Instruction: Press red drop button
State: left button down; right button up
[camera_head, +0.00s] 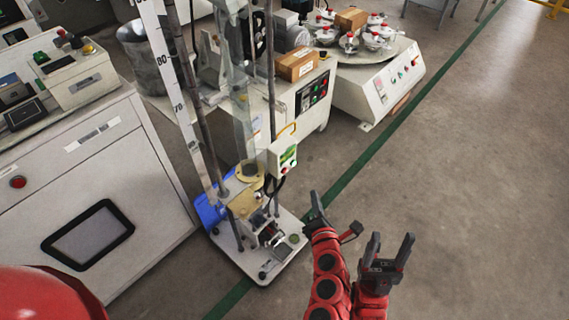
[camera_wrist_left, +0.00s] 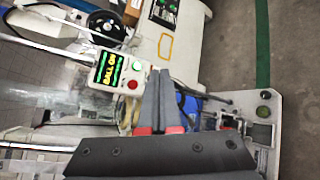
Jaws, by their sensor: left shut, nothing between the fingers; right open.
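The white control box (camera_head: 281,157) is mounted on the tall drop-test stand (camera_head: 246,172). In the left wrist view the box (camera_wrist_left: 121,62) has a lit display reading "BALL ON", a red button (camera_wrist_left: 132,84) and a green button (camera_wrist_left: 137,66). My left gripper (camera_head: 316,203) is right of and below the box in the head view. Its shut, empty fingers (camera_wrist_left: 162,73) appear just right of the red button in the left wrist view; whether they touch the box cannot be told. My right gripper (camera_head: 391,250) is open and empty, further right.
The stand's base plate (camera_head: 287,263) sits on the floor beside a white cabinet (camera_head: 112,165). A white machine with a round table (camera_head: 374,91) stands behind. A cardboard box (camera_head: 297,64) rests on a bench. The grey floor to the right is clear, with a green line (camera_head: 371,150).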

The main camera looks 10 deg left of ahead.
aim_at(284, 171)
pick_arm(q)
jog(key=shift+d+r, duration=0.1)
jog(key=shift+d, duration=0.2)
jog(key=w+a+p, duration=0.4)
jog(key=w+a, duration=0.1)
jog(key=a, duration=0.2)
jog(key=shift+w, duration=0.15)
jog(key=shift+a, duration=0.1)
dwell(0.3)
jog(key=shift+a, duration=0.1)
dwell(1.8)
jog(key=shift+w+a+p, duration=0.25)
jog(key=shift+p, duration=0.15)
